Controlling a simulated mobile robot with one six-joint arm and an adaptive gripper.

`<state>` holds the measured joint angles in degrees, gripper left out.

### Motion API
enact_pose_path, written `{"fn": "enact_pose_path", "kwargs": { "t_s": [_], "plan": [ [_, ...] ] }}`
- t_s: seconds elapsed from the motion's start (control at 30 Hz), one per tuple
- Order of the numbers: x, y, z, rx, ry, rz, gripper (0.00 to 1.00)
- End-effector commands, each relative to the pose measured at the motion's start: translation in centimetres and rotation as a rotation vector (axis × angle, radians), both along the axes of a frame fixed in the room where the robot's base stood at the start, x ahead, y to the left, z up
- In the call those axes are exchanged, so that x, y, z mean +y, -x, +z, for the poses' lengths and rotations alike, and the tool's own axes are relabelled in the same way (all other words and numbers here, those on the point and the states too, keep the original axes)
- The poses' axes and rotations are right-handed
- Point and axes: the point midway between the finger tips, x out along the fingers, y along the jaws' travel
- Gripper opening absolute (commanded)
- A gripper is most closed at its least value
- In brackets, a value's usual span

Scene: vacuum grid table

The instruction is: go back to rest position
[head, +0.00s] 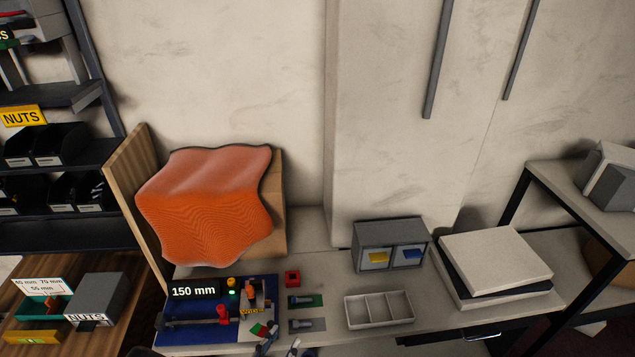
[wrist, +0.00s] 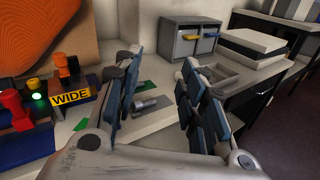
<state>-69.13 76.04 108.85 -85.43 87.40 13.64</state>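My gripper (wrist: 163,65) is open in the wrist view, its two blue-padded fingers well apart with nothing held between them. In the head view only the tips of my gripper (head: 281,346) show at the bottom edge, by the front of the workbench (head: 340,268). The arm is mostly out of view.
A blue board (head: 180,338) with a "150 mm" label and a "WIDE" block (wrist: 70,98) lies left. A divided white tray (head: 380,309) and a grey two-bin cabinet (head: 391,233) stand right. An orange draped shape (head: 207,205) stands behind.

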Motion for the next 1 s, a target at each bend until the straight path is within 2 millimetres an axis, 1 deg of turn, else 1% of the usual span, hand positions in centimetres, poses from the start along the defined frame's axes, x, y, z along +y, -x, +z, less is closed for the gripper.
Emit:
{"fn": "enact_pose_path", "kwargs": {
  "t_s": [0.03, 0.1, 0.17, 0.2, 0.27, 0.3, 0.37, 0.4, 0.47, 0.5, 0.6, 0.7, 0.8, 0.9, 1.0],
  "plan": [
    [-1.6, -1.1, 2.7, -0.005, -0.059, -0.105, 0.38],
    [-4.1, -1.9, 5.5, -0.004, -0.133, -0.243, 0.38],
    [-6.3, -2.2, 7.8, -0.003, -0.2, -0.36, 0.38],
    [-7.8, -2.2, 9.3, -0.002, -0.247, -0.436, 0.38],
    [-9.9, -2.0, 11.3, -0.002, -0.321, -0.547, 0.38],
    [-11.4, -1.8, 12.6, -0.004, -0.372, -0.618, 0.38],
    [-13.4, -1.2, 14.3, -0.005, -0.452, -0.723, 0.38],
    [-14.7, -0.7, 15.4, -0.007, -0.507, -0.792, 0.38],
    [-16.6, 0.2, 16.9, -0.011, -0.594, -0.89, 0.38],
    [-17.6, 0.9, 17.9, -0.014, -0.655, -0.952, 0.38],
    [-20.1, 2.9, 20.0, -0.029, -0.814, -1.101, 0.38],
    [-21.9, 4.9, 21.7, -0.049, -0.986, -1.231, 0.38],
    [-23.1, 7.1, 23.3, -0.079, -1.167, -1.347, 0.38],
    [-23.9, 9.0, 24.7, -0.118, -1.358, -1.438, 0.38],
    [-24.1, 10.8, 26.0, -0.166, -1.559, -1.505, 0.38]
  ]
}}
